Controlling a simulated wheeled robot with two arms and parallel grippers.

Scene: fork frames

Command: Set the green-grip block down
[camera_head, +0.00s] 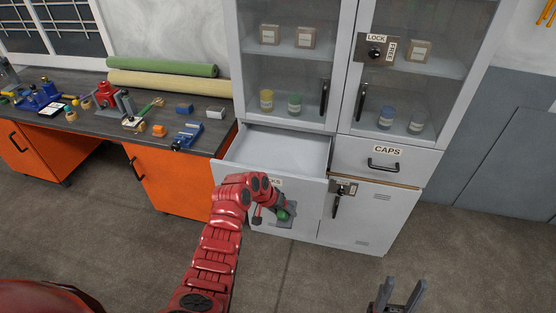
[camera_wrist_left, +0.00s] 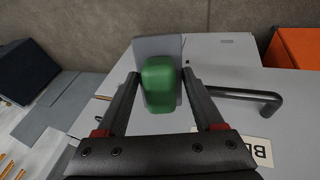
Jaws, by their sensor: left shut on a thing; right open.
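The green-grip block, a grey piece with a green grip, shows in the left wrist view (camera_wrist_left: 158,84) between the fingers of my left gripper (camera_wrist_left: 160,92). In the head view the green grip (camera_head: 284,214) shows at the end of my red left arm. My left gripper (camera_head: 281,211) is shut on it, in front of the cabinet's lower left part. The open drawer (camera_head: 270,152) is above and behind it, and its inside looks empty where visible. My arm partly covers the drawer's label. My right gripper (camera_head: 396,296) is open and empty at the bottom edge.
A dark workbench (camera_head: 95,130) with orange fronts stands left, holding tools, blue blocks and rolls. The glass-door cabinet (camera_head: 345,60) holds jars and boxes. The shut CAPS drawer (camera_head: 405,168) is right of the open one. The floor (camera_head: 330,275) in front is clear.

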